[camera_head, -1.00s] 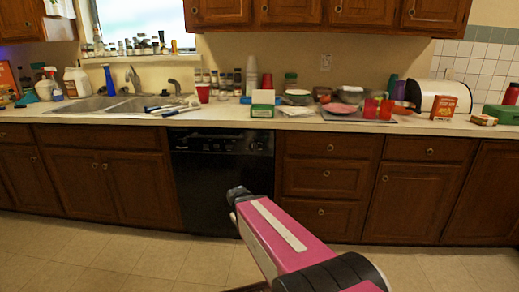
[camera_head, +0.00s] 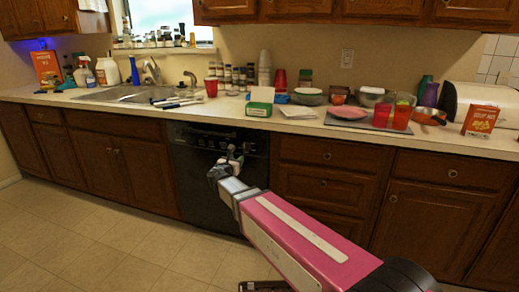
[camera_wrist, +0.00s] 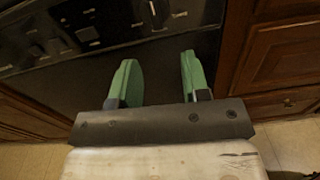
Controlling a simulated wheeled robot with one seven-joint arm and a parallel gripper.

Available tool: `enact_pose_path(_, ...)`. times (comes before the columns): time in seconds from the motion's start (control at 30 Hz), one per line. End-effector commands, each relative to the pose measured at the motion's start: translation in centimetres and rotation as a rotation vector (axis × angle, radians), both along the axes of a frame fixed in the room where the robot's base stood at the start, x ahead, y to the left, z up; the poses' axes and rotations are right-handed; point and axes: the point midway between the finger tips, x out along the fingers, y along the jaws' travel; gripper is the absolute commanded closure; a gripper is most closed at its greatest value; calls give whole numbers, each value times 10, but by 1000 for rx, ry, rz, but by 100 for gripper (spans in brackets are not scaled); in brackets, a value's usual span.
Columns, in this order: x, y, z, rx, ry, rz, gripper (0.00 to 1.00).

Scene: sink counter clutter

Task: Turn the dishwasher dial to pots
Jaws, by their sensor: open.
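The black dishwasher (camera_head: 205,190) is built in under the counter, left of the drawers. Its control panel (camera_head: 205,138) runs along the top of its front; in the wrist view the panel (camera_wrist: 70,30) shows several buttons and knobs at the upper left. The lettering is too small to read, so I cannot tell which way the dial points. My gripper (camera_head: 232,158) is in front of the dishwasher, just below the panel. In the wrist view its two green fingers (camera_wrist: 155,80) are apart with nothing between them, and they touch nothing that I can see.
Wooden drawers (camera_head: 325,183) stand right of the dishwasher and wooden cabinet doors (camera_head: 125,165) left of it. The counter above holds a green box (camera_head: 260,101), red cups (camera_head: 400,117), a pink plate (camera_head: 348,113) and a sink (camera_head: 115,95).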

Motion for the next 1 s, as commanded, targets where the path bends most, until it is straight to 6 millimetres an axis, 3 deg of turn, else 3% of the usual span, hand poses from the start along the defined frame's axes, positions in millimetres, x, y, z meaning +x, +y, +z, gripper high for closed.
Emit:
enact_pose_path(0.1,4,9,5,-48,-7,21,57)
enact_pose_path(0.27,20,4,5,-51,-8,21,57)
enact_pose_path(0.7,88,-21,5,-46,-8,19,57)
enact_pose_path(1.0,103,-28,5,-46,-8,20,57)
